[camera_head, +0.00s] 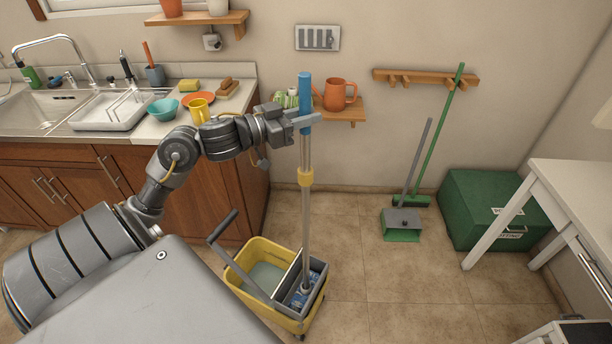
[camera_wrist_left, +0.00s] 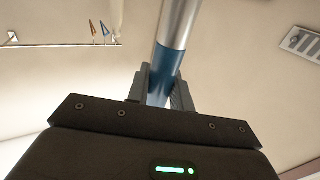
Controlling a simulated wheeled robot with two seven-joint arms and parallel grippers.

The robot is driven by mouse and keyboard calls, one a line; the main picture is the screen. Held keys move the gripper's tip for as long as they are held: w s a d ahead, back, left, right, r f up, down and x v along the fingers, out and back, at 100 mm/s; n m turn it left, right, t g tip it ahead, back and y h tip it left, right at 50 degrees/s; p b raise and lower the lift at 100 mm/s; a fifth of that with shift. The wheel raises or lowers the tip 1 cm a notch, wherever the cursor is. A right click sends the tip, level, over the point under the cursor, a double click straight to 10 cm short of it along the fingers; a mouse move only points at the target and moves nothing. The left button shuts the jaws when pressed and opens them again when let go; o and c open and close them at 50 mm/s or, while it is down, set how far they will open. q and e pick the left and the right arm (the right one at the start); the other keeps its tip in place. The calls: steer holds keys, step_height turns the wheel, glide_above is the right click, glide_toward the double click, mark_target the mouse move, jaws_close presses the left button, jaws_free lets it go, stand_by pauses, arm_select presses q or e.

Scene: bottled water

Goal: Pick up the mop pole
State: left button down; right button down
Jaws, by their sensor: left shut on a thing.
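The mop pole (camera_head: 306,222) stands near upright, a grey metal shaft with a blue grip at the top and a yellow collar partway down. Its lower end is in the grey wringer part of the yellow mop bucket (camera_head: 239,277). My left gripper (camera_head: 305,121) is shut on the blue grip near the top of the pole. In the left wrist view the left gripper's fingers (camera_wrist_left: 160,88) sit on both sides of the blue section of the mop pole (camera_wrist_left: 177,25). My right gripper is not in view.
A counter with a sink (camera_head: 38,88) and dishes is at the left. A wall shelf (camera_head: 352,114) holds an orange watering can (camera_head: 336,95) close behind the pole. A dustpan (camera_head: 402,226), a green box (camera_head: 487,205) and a white table (camera_head: 580,179) are at the right. Tiled floor between is clear.

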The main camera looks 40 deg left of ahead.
arm_select(q)
steer(key=shift+r, duration=0.1)
step_height(320, 180, up, 18)
steer(key=shift+f+p, duration=0.1)
steer(key=shift+p, duration=0.3)
stand_by(0.6)
step_height(320, 180, up, 3)
steer(key=p, duration=0.3)
stand_by(0.4)
